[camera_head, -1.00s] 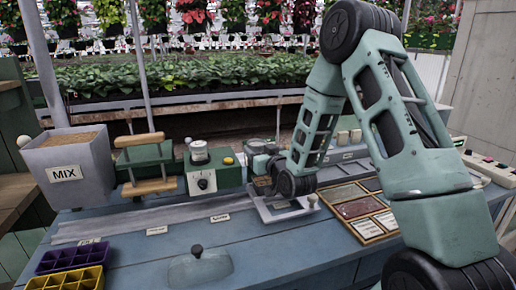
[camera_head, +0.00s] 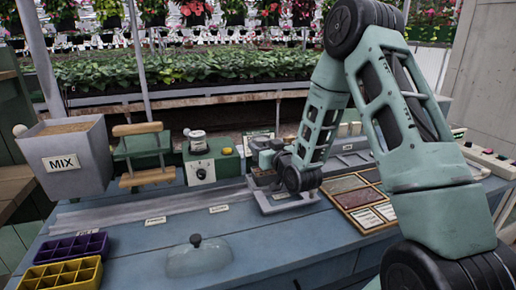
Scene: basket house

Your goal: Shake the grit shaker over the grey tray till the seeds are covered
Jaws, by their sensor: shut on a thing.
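The grey tray (camera_head: 287,207) lies on the blue bench right of centre, below my wrist. My gripper (camera_head: 263,170) is over its back left part, partly hidden by my own wrist. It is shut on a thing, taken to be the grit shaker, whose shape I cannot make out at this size. A small brownish patch shows by the fingers. Most of the tray's inside is hidden by my arm, so I cannot tell how covered the seeds are.
A framed seed-packet tray (camera_head: 359,203) lies right of the grey tray. A grey MIX bin (camera_head: 66,155), a green press (camera_head: 145,155) and a dial box (camera_head: 205,170) line the back left. Purple (camera_head: 75,247) and yellow (camera_head: 68,273) cell trays and a domed lid (camera_head: 199,258) are in front.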

